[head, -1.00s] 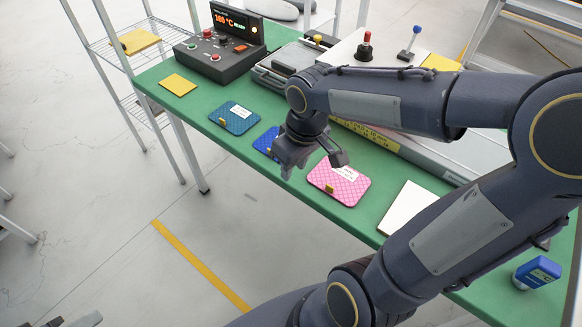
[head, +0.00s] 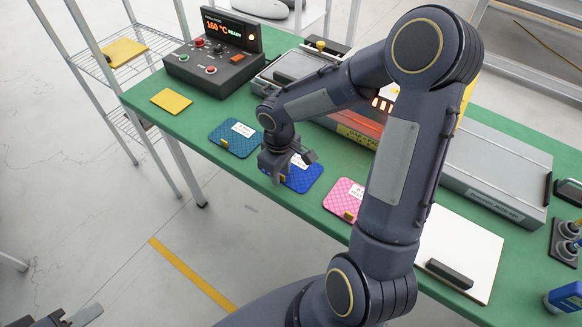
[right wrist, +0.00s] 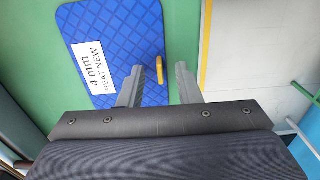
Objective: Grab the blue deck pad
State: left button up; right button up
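The blue deck pad (head: 305,177) lies flat on the green table near its front edge, with a white label and a yellow tab. In the right wrist view the pad (right wrist: 125,30) has a label reading "4 mm HEAT NEW", and its yellow tab (right wrist: 159,70) shows between the fingertips. My right gripper (head: 290,162) is over the pad's left part in the head view and hides some of it. In the wrist view its fingers (right wrist: 158,82) are apart; contact with the tab is unclear. A grey part at the lower left, seemingly my left gripper (head: 75,318), is mostly cut off.
A teal pad (head: 228,141) and a pink pad (head: 340,194) flank the blue one. A yellow pad (head: 171,101) lies further left, near a control box (head: 212,70). A long grey press (head: 490,180) stands behind. A white board (head: 470,250) lies at right.

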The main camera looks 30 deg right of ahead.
jog(key=shift+f, duration=0.1)
jog(key=shift+c, duration=0.4)
grip_shut()
